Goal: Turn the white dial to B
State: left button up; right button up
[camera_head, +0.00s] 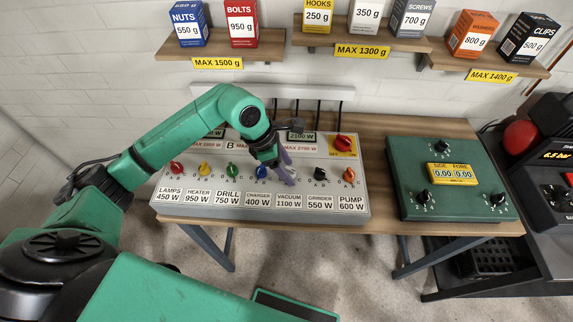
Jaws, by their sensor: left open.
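The control panel (180,203) is a pale box on the wooden bench, with a row of coloured dials above printed labels. The white dial belongs above the VACUUM 1100 W label (289,200), and the gripper mostly hides it. Its pointer setting cannot be read. My left gripper (288,174) reaches down over that spot with its purple fingers open, at or around the dial. I cannot tell whether they touch it. My right gripper is not in view.
The blue dial (261,171) is close on the left and the black dial (320,172) close on the right. A red knob (342,142) sits at the panel's upper right. A green panel (400,160) stands to the right. Shelves with boxes hang above.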

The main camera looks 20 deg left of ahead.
pick_arm(q)
grip_shut()
jog(key=shift+w+f+m+b, duration=0.15)
jog(key=shift+m+b, duration=0.25)
jog(key=shift+b, duration=0.3)
jog(key=m+g+b, duration=0.1)
jog(key=m+b, duration=0.2)
jog(key=b, duration=0.1)
jog(key=shift+w+g+h, duration=0.1)
jog(key=shift+g+h, duration=0.2)
jog(key=m+g+b, duration=0.1)
jog(key=m+b, duration=0.1)
jog(key=m, duration=0.1)
jog(key=shift+b, duration=0.35)
jog(key=shift+w+m+b, duration=0.1)
jog(key=shift+m+b, duration=0.25)
jog(key=shift+m, duration=0.15)
jog(key=shift+r, duration=0.2)
grip_release()
